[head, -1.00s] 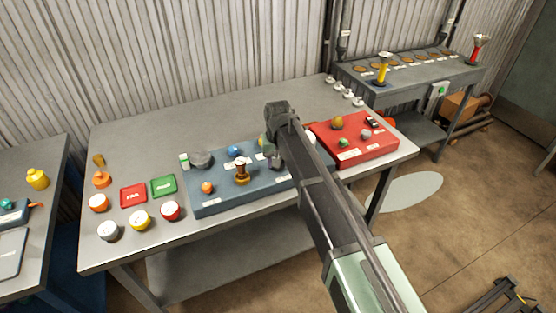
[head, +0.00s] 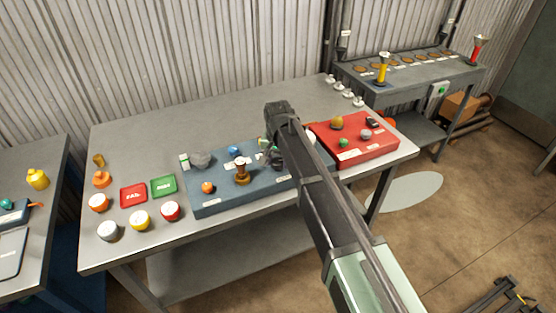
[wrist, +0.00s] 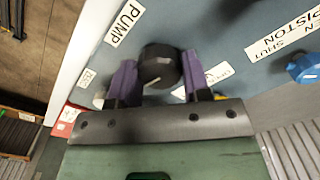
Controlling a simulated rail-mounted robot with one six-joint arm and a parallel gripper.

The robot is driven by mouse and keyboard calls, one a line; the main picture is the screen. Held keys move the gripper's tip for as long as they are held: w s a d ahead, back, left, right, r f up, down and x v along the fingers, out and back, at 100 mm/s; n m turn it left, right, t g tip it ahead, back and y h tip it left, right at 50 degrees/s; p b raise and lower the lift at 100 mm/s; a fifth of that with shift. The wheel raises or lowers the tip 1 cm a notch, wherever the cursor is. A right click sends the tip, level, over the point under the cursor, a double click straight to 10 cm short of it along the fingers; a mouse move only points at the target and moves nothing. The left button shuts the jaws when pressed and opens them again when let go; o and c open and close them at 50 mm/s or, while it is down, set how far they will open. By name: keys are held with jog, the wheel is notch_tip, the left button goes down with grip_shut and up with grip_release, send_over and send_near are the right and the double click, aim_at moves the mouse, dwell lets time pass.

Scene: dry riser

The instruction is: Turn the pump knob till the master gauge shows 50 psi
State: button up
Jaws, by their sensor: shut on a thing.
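In the wrist view the black pump knob (wrist: 160,66) stands on the blue panel (wrist: 225,45) beside a PUMP label (wrist: 124,22). A pale pointer line shows on its near side. My gripper (wrist: 158,78) has one purple finger on each side of the knob and is shut on it. In the head view my gripper (head: 268,153) is low over the right part of the blue panel (head: 225,204), and my arm hides much of that area. I cannot make out which item is the master gauge, and no pressure reading is legible.
A blue knob (wrist: 303,68) sits near a PISTON label in the wrist view. On the bench, a brass fitting (head: 242,173) and an orange knob (head: 208,187) stand on the blue panel. A red panel (head: 365,153) lies right of my arm. The bench's back left is clear.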

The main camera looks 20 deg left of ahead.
aim_at(278, 161)
jog(key=o, duration=0.9)
jog(key=shift+o, duration=0.2)
notch_tip(278, 161, up, 11)
jog(key=p, duration=1.1)
jog(key=shift+f, duration=0.15)
